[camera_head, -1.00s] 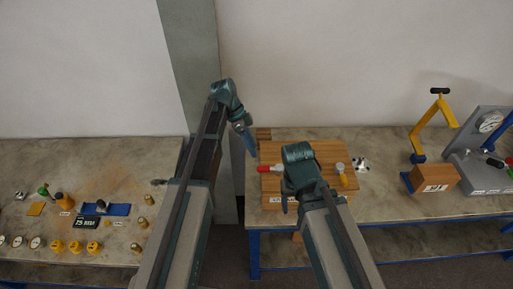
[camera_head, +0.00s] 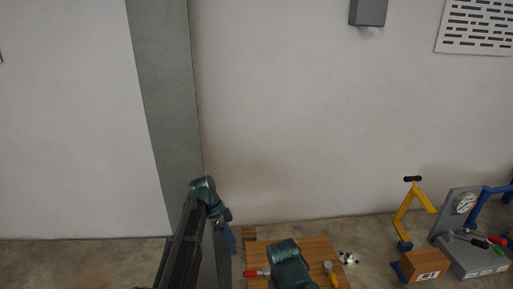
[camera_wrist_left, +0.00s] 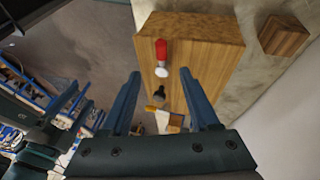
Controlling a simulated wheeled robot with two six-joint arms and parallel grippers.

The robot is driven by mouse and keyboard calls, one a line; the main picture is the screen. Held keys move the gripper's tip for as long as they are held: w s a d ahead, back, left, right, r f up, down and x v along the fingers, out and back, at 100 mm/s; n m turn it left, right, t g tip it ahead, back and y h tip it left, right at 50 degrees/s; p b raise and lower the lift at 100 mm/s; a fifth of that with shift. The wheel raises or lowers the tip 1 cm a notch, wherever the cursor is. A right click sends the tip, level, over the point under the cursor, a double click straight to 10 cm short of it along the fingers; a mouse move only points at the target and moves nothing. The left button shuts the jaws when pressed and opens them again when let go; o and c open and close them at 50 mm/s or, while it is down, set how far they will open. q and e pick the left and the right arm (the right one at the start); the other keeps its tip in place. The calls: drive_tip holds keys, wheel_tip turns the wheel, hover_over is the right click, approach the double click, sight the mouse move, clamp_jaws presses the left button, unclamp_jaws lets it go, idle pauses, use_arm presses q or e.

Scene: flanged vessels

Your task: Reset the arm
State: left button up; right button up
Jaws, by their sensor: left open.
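My left gripper (camera_head: 229,240) hangs tip-down in the camera_head view, at the left end of the wooden board. In the left wrist view its two fingers (camera_wrist_left: 160,75) are spread apart, with nothing held between them. My right arm's wrist (camera_head: 288,265) is at the bottom edge, in front of the wooden board; its gripper jaws are hidden or out of frame.
The wooden board (camera_head: 318,247) lies on a bench and carries a red-handled tool (camera_head: 256,273). A wooden block (camera_wrist_left: 284,35) stands apart from it in the left wrist view. A yellow stand (camera_head: 412,210) and a grey gauge panel (camera_head: 456,225) are at right.

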use_arm(q)
drive_tip(key=s+d+f+n+t+y+b, duration=0.1)
drive_tip(key=s+d+f+n+y+b, duration=0.2)
drive_tip(key=s+f+n+b, duration=0.2)
drive_tip(key=s+d+f+n+t+y+b, duration=0.1)
drive_tip(key=s+d+f+n+y+b, duration=0.2)
drive_tip(key=s+f+n+b, duration=0.3)
drive_tip(key=s+f+b, duration=0.4)
drive_tip(key=s+f, duration=0.3)
drive_tip(key=s, duration=0.2)
drive_tip(key=shift+s+f+n, duration=0.15)
drive_tip(key=shift+s+n, duration=0.15)
use_arm(e)
wheel_tip(320, 180, down, 16)
drive_tip(key=shift+f, duration=0.1)
use_arm(q)
drive_tip(key=shift+a, duration=0.1)
